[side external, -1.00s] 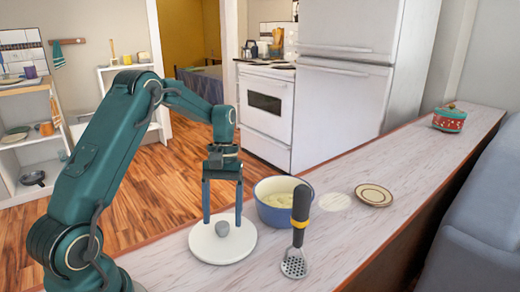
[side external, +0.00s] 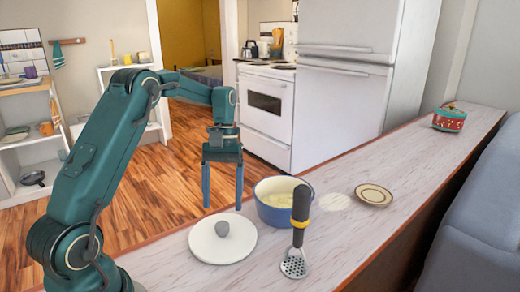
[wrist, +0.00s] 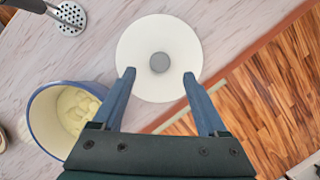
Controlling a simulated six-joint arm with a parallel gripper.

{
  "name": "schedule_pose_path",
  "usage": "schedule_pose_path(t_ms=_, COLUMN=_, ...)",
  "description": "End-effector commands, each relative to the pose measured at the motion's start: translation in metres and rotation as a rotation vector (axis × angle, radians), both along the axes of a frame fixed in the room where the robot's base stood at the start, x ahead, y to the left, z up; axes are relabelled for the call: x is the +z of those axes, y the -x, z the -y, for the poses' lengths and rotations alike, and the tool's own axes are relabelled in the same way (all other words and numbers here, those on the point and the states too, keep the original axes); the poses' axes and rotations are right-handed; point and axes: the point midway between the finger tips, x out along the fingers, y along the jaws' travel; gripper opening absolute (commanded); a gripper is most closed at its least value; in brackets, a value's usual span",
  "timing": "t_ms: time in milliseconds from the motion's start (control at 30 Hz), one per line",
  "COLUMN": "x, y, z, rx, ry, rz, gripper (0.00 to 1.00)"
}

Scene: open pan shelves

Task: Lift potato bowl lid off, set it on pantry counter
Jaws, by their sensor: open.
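The white round lid (side external: 215,243) with a grey knob lies flat on the pantry counter (side external: 345,245), left of the bowl. It also shows in the wrist view (wrist: 160,35), apart from the bowl. The blue bowl (side external: 275,214) stands uncovered on the counter with pale potato pieces inside, which show in the wrist view (wrist: 78,112). My gripper (side external: 223,206) is open and empty above the lid, its fingertips clear of the knob. In the wrist view the fingertips (wrist: 159,74) are spread on the lid's near side, with the knob beyond them.
A masher (side external: 297,228) with a black handle stands right of the bowl, close to it. The counter's edge drops to the wooden floor.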

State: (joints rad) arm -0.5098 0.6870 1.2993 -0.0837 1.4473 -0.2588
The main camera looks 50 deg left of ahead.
Motion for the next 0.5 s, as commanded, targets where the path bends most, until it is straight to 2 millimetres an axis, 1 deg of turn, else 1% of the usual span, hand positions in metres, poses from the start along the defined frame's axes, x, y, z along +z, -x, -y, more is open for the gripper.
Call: schedule_pose_path(t_ms=500, x=0.019, y=-0.004, z=-0.004, rx=0.000, ry=0.000, rz=0.000, gripper=0.76)
